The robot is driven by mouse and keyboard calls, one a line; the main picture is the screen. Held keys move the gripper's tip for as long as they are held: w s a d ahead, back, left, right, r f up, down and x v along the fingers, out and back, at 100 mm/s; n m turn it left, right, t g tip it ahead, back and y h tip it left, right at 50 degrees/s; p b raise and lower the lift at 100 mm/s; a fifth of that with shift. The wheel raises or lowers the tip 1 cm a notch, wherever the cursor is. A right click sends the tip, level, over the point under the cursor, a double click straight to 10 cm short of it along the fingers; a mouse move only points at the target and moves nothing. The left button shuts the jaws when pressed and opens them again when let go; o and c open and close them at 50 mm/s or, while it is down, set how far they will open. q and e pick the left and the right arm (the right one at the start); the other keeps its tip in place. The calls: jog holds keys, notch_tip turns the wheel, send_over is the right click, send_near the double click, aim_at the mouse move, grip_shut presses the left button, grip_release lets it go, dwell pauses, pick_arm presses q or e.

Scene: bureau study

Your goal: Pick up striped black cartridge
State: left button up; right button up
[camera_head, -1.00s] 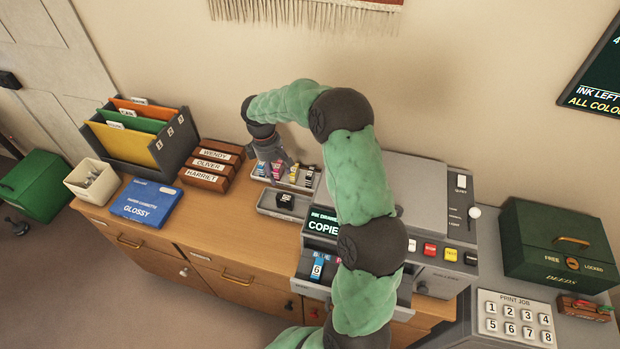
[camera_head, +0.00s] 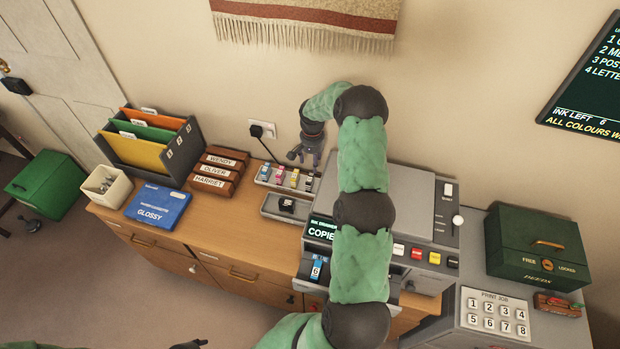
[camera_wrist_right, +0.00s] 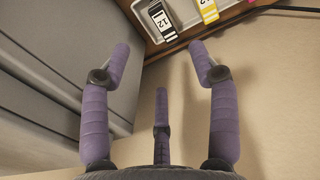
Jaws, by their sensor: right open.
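The striped black cartridge (camera_head: 309,181) stands at the right end of the upper grey tray (camera_head: 262,183), beside a yellow one (camera_head: 294,178). In the right wrist view the black cartridge (camera_wrist_right: 160,20), with white stripes and a label reading 12, lies at the top, beyond the fingertips, and the yellow one (camera_wrist_right: 207,10) is to its right. My right gripper (camera_head: 303,156) is open and empty, just behind and above the tray, apart from the cartridge. It also shows in the wrist view (camera_wrist_right: 160,55). A dark part of my left gripper (camera_head: 188,344) shows at the bottom edge; its jaws are unclear.
Magenta (camera_head: 280,174) and blue (camera_head: 266,170) cartridges share the tray. A lower tray (camera_head: 270,212) holds a dark block (camera_head: 287,205). The copier (camera_head: 405,185) stands close on the right. Brown name boxes (camera_head: 218,171) are on the left, and a wall socket (camera_head: 261,129) is behind.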

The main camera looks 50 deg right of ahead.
send_over(311, 179)
jog(key=f, duration=0.5)
jog(key=shift+d+f, duration=0.3)
jog(key=shift+f, duration=0.05)
jog(key=shift+a+f+b, duration=0.15)
jog(key=shift+f+b, duration=0.05)
jog(key=shift+f, duration=1.1)
jog(key=shift+a+f+b, duration=0.1)
jog(key=shift+f+b, duration=0.1)
jog(key=shift+f, duration=1.1)
jog(key=c, duration=1.2)
